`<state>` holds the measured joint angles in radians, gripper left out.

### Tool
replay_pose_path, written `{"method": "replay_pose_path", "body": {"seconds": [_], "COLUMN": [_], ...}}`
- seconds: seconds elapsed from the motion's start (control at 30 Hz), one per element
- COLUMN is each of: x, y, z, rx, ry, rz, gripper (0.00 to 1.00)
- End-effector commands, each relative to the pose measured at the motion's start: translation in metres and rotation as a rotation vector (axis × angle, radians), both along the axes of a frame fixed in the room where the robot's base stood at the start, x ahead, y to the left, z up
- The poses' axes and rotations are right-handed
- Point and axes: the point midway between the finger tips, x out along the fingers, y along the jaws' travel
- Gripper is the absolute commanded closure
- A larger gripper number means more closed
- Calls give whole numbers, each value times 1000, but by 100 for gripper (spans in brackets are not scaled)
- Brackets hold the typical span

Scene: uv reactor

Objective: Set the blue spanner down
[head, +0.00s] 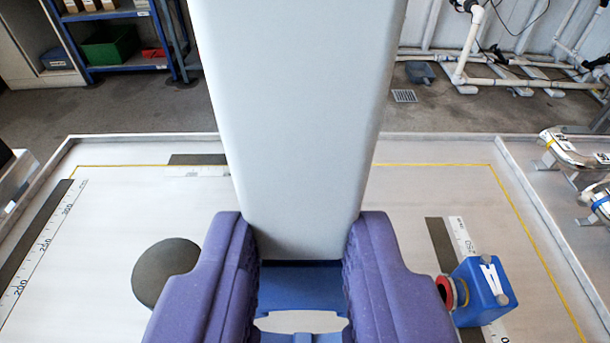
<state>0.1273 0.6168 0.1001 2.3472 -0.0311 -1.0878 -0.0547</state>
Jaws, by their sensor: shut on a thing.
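My gripper (300,280) has two purple padded fingers at the bottom middle of the head view. It is shut on the blue spanner (300,287), which shows only in part as a blue piece between the fingers, with a rounded opening below it. The pale work surface (110,215) shows through that opening. The spanner's ends are hidden or out of view. I cannot tell how high it is above the surface.
A wide pale grey part hides the middle. A dark grey disc (168,272) lies left. A blue box (483,291) with a red ring stands right, by a ruler strip (440,250). Bare surface lies between. A raised rim (440,143) edges the surface; white pipes (475,40) stand beyond.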

Motion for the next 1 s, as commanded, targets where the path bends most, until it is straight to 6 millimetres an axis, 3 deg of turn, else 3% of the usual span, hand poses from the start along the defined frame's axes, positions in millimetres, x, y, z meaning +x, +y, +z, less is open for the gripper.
{"method": "replay_pose_path", "body": {"seconds": [0.1,0.2,0.43,0.8,0.83,0.93,1.0], "x": [17,23,22,22,22,22,22], "y": [0,0,0,0,0,0,0], "z": [-2,-4,-37,-41,-41,-40,-40], "rx": [0,0,0,0,0,0,0], "ry": [-1,0,3,0,1,1,1], "rz": [0,0,0,0,0,0,0], "gripper": [100,100,100,100,71,48,48]}}
